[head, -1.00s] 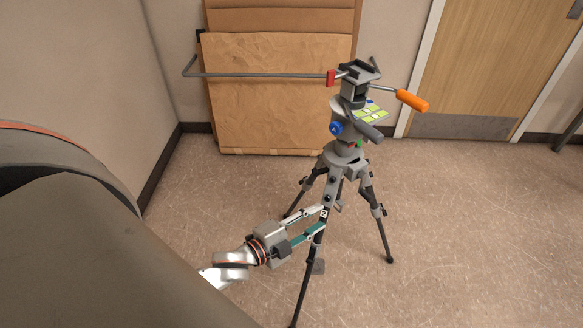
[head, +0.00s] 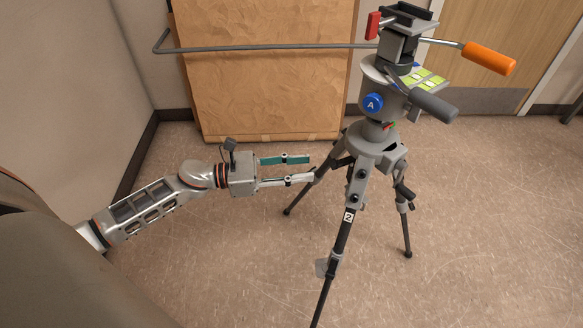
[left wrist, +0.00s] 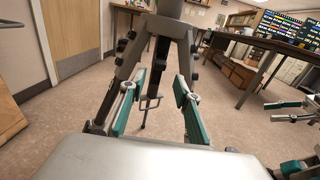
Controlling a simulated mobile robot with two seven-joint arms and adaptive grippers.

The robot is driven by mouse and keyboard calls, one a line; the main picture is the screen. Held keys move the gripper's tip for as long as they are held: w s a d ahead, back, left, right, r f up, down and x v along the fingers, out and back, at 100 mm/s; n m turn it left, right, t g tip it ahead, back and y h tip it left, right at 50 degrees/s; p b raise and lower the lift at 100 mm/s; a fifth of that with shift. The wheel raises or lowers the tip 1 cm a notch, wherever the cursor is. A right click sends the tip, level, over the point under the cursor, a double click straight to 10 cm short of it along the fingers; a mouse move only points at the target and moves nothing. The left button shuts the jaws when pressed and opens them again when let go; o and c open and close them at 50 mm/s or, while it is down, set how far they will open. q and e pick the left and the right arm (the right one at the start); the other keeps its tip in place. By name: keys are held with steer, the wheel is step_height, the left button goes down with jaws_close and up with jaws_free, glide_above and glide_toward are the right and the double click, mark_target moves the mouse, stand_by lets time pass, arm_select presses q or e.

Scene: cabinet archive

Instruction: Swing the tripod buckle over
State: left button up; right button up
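The grey and black tripod (head: 375,150) stands upright on the floor. On its front leg, low down, a grey flap-like buckle (head: 325,267) sticks out to the left. My left gripper (head: 311,168) is open and empty, left of the tripod, its fingertips near the upper legs and well above that buckle. In the left wrist view the left gripper's fingers (left wrist: 160,88) are spread before the tripod legs (left wrist: 183,48). A small grey bracket (left wrist: 150,101) shows between them; whether it is the buckle I cannot tell. Parts of my right gripper (left wrist: 292,140) show at the right edge, fingers apart.
A long grey rod (head: 260,47) passes before a brown board (head: 265,95). The floor around the legs is clear. A table (left wrist: 280,50) stands at right.

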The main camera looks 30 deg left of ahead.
mark_target(341, 162)
arm_select(q)
steer(key=x, duration=0.6)
steer(key=shift+p, duration=0.45)
arm_select(e)
steer(key=shift+s+d+f, duration=0.2)
steer(key=shift+d+f, duration=0.1)
steer(key=shift+d, duration=0.25)
arm_select(q)
steer(key=shift+w+d, duration=0.25)
steer(key=shift+d, duration=0.05)
arm_select(e)
steer(key=shift+s+f, duration=0.15)
steer(key=shift+f, duration=0.15)
arm_select(q)
steer(key=c, duration=0.8)
steer(key=o, duration=0.9)
steer(key=shift+a, duration=0.1)
